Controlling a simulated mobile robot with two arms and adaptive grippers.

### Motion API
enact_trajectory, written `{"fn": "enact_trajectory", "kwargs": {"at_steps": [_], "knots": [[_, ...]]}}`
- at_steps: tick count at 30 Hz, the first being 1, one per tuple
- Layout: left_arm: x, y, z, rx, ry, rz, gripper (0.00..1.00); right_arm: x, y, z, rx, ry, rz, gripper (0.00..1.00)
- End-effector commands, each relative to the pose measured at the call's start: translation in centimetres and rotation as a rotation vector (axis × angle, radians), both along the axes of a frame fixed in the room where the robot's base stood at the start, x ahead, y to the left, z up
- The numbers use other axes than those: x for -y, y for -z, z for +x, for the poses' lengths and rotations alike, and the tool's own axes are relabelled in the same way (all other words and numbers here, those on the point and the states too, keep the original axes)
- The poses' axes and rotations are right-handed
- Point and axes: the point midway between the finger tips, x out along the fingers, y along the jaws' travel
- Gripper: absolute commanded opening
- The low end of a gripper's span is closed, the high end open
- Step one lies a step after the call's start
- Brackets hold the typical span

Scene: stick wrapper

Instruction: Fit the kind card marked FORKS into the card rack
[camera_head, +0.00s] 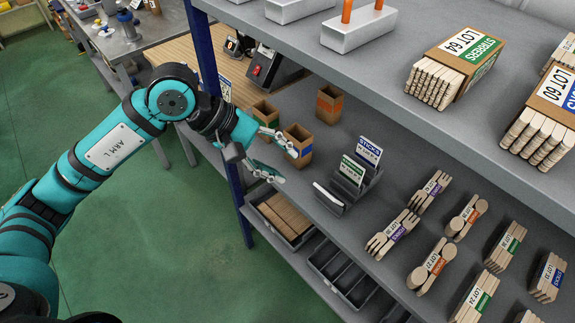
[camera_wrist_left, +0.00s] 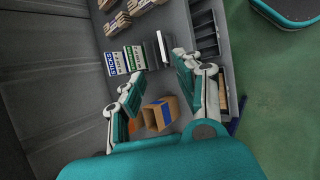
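The card rack (camera_head: 366,186) is a grey holder on the middle shelf. A blue-marked STICKS card (camera_head: 369,152) and a green-marked card (camera_head: 351,170) stand upright in it. A pale-edged card or plate (camera_head: 328,194) sits at the rack's near-left end, seen nearly edge-on; it also shows in the left wrist view (camera_wrist_left: 162,47). I cannot read any mark on it, and no FORKS card is readable. My left gripper (camera_head: 284,164) is open and empty, left of the rack; its spread fingers (camera_wrist_left: 158,70) point toward the rack. My right gripper is not in view.
Open cardboard boxes with blue (camera_head: 298,145), green (camera_head: 265,113) and orange (camera_head: 329,104) bands stand behind my left gripper. Bundles of wooden forks (camera_head: 391,234) and other wrapped bundles lie right of the rack. The upper shelf (camera_head: 300,38) overhangs; bins (camera_head: 340,271) sit below.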

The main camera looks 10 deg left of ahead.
Motion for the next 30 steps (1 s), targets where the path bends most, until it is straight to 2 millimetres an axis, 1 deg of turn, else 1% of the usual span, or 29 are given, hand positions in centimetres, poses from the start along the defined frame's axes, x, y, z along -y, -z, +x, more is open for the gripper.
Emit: {"fn": "enact_trajectory", "kwargs": {"at_steps": [1, 5, 8, 12, 16, 21, 26, 30], "knots": [[0.0, -0.3, 0.0, 0.011, 0.019, 0.029, 0.35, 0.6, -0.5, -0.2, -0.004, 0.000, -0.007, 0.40], [0.5, 0.5, 0.1, 0.011, 0.038, 0.054, 0.35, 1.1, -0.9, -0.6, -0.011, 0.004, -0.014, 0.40], [1.6, 1.9, 0.3, 0.008, 0.040, 0.052, 0.35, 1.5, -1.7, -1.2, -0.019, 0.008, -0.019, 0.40], [3.5, 4.1, 0.9, 0.007, 0.037, 0.049, 0.35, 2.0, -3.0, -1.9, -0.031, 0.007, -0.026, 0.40], [5.2, 6.3, 1.4, 0.007, 0.035, 0.049, 0.35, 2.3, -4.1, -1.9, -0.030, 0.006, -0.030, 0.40], [6.8, 8.5, 2.0, 0.010, 0.034, 0.048, 0.35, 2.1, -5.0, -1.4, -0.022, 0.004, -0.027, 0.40], [7.3, 9.4, 2.2, 0.011, 0.034, 0.051, 0.35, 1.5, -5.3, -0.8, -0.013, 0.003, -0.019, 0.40], [8.2, 10.2, 2.7, 0.008, 0.033, 0.049, 0.35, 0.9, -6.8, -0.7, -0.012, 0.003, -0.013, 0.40]]}}
